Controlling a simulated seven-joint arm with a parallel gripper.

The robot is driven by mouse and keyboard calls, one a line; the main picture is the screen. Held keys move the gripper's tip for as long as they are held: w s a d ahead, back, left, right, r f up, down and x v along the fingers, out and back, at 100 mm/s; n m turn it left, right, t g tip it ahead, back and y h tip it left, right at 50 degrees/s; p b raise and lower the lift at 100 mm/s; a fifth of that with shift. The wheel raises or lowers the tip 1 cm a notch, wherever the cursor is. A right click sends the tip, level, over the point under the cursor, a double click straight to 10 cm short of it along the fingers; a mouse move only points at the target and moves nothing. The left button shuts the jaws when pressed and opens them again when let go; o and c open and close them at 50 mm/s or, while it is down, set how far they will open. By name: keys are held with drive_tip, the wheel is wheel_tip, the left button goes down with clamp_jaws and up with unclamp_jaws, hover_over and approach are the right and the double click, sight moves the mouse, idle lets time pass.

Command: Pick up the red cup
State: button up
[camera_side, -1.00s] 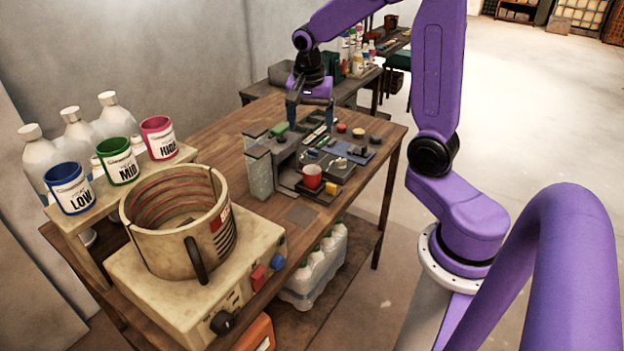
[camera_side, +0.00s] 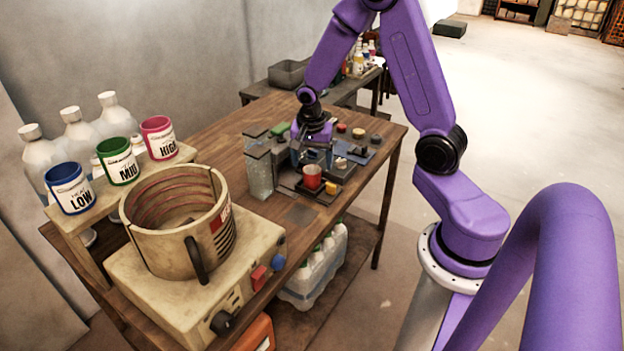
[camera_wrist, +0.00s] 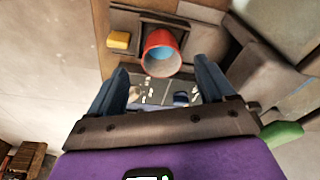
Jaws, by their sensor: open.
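The red cup (camera_side: 312,177) is a small round cup standing on a dark block on the wooden table in the side view. In the wrist view the red cup (camera_wrist: 161,53) shows near the top middle, with something light blue inside it. My gripper (camera_side: 311,158) is just behind the cup in the side view, pointing down. In the wrist view my gripper (camera_wrist: 162,76) has its two dark fingers spread apart, and the cup appears beyond and between the fingertips. I see no contact with the cup.
A yellow block (camera_wrist: 118,40) sits beside the cup.

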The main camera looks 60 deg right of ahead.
sight(312, 172)
drive_tip(key=shift+w+d+f, duration=0.15)
drive_tip(key=shift+d+f, duration=0.05)
drive_tip(key=shift+f, duration=1.05)
drive_tip(key=shift+w+d+f, duration=0.1)
drive_tip(key=shift+d+f, duration=0.05)
drive_tip(key=shift+f, duration=1.1)
drive_tip(key=c, duration=1.1)
